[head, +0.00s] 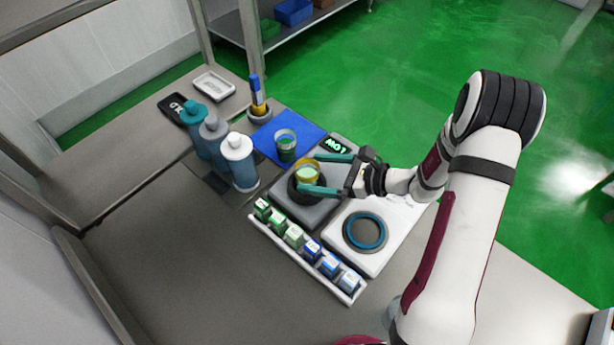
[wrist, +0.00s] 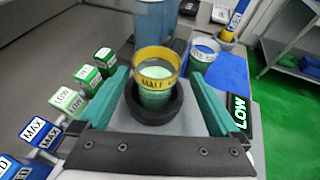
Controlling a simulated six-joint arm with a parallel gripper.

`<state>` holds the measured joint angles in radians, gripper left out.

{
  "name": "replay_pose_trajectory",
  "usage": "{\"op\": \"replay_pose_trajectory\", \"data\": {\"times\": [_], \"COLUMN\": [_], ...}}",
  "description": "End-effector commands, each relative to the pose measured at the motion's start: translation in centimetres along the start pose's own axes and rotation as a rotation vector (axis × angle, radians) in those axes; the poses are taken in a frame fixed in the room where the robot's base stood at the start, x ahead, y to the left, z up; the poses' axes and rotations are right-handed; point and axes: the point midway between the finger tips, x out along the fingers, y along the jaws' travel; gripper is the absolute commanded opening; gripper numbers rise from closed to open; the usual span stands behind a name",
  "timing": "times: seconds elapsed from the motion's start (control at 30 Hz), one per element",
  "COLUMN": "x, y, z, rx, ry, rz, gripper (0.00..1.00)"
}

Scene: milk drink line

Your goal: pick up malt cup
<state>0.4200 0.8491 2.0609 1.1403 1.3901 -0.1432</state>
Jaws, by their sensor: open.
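The malt cup (wrist: 157,82) is a clear cup with a yellow band lettered "MALT" and pale green contents. It stands upright in a dark round ring on a grey device, and it also shows in the head view (head: 307,172). My gripper (head: 320,173) is open, with its teal fingers on either side of the cup. In the wrist view my gripper (wrist: 158,95) has a finger to the left and to the right of the cup, with visible gaps. The cup's lower part is hidden by the ring.
A second cup (head: 286,145) stands on a blue mat (head: 268,143). Several pump bottles (head: 240,165) stand to the left. A white rack (head: 345,296) of labelled blocks lies in front. A white device with a blue ring (head: 365,231) is right of the cup. A lit "LOW" display (head: 334,146) is behind.

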Motion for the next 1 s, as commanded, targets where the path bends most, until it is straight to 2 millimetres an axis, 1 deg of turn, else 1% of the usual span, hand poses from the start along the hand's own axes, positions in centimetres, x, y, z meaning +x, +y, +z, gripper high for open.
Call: {"op": "replay_pose_trajectory", "data": {"times": [0.2,0.3,0.53,0.67,0.7,0.77,0.8,0.87,0.9,0.97,1.0], "x": [4.0,5.3,5.5,5.5,5.5,5.5,5.5,5.5,5.4,5.4,5.4], "y": [0.6,0.6,0.6,0.5,0.5,0.5,0.5,0.5,0.5,0.5,0.5], "z": [0.2,0.2,0.2,0.2,0.3,0.3,0.3,0.3,0.3,0.3,0.3], "rx": [-0.002,-0.001,-0.001,-0.001,-0.001,-0.001,-0.001,-0.001,-0.001,-0.001,-0.001], "ry": [0.001,0.001,0.001,0.001,0.001,0.001,0.001,0.001,0.001,0.001,0.001], "rz": [0.004,0.002,0.001,0.001,0.001,0.001,0.001,0.001,0.001,0.001,0.001], "gripper": [0.99,0.99,0.99,0.76,0.68,0.57,0.50,0.40,0.32,0.21,0.14]}}
